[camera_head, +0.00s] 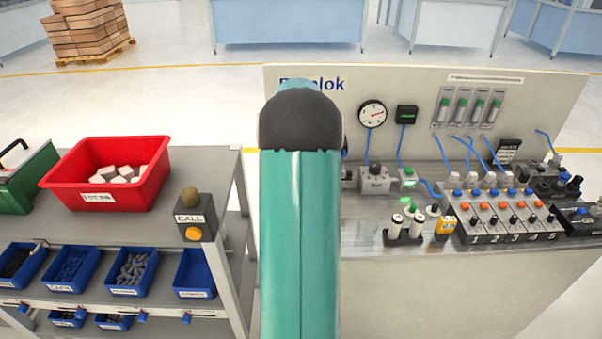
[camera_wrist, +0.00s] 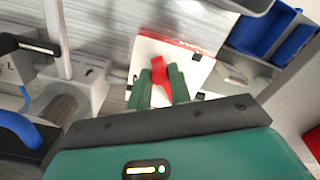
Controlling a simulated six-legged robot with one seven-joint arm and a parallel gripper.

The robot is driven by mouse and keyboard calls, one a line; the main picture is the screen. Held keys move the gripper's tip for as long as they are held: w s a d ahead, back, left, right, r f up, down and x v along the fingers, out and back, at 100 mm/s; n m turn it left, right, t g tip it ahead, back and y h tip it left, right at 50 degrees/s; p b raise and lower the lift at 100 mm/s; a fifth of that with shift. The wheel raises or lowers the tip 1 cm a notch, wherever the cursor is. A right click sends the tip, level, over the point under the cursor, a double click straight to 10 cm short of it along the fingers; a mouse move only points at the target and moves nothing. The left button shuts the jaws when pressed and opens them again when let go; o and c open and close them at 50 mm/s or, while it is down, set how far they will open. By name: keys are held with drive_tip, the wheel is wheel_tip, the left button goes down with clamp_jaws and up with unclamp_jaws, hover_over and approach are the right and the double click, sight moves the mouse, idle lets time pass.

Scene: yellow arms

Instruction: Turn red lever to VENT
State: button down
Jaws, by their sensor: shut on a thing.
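The red lever (camera_wrist: 159,69) shows in the wrist view, on a white plate (camera_wrist: 185,62) with red and black markings too small to read. My gripper (camera_wrist: 159,84) has its two green fingers on either side of the lever, shut on it. The lever points along the fingers, with its far end reaching past the tips. Which marking it points at, and where VENT is, I cannot tell. In the head view my own teal arm hides the lever, the plate and my gripper.
Right of my arm, a bench panel (camera_head: 420,90) bears a gauge (camera_head: 372,114), blue hoses and a valve row (camera_head: 505,222). At left, a cart shelf (camera_head: 60,223) holds a red bin (camera_head: 65,185), blue bins and a CALL button box (camera_head: 196,219). In the wrist view, grey fittings stand close at left.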

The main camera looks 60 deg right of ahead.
drive_tip(key=a+m, duration=0.1)
drive_tip(key=w+a+m, duration=0.1)
drive_tip(key=m, duration=0.1)
drive_tip(key=shift+w+m, duration=0.25)
drive_tip(key=shift+m, duration=0.05)
drive_tip(key=shift+w+a+m, duration=0.4)
drive_tip(key=shift+w+m, duration=0.1)
drive_tip(key=shift+m, duration=0.55)
drive_tip(key=shift+w+a+m, duration=0.35)
drive_tip(key=shift+w+m, duration=0.15)
drive_tip(key=shift+m, duration=0.55)
drive_tip(key=c, duration=1.3)
unclamp_jaws()
drive_tip(key=shift+w, duration=0.1)
drive_tip(key=shift+r, duration=0.1)
wheel_tip(320, 180, up, 14)
drive_tip(key=shift+f, duration=0.15)
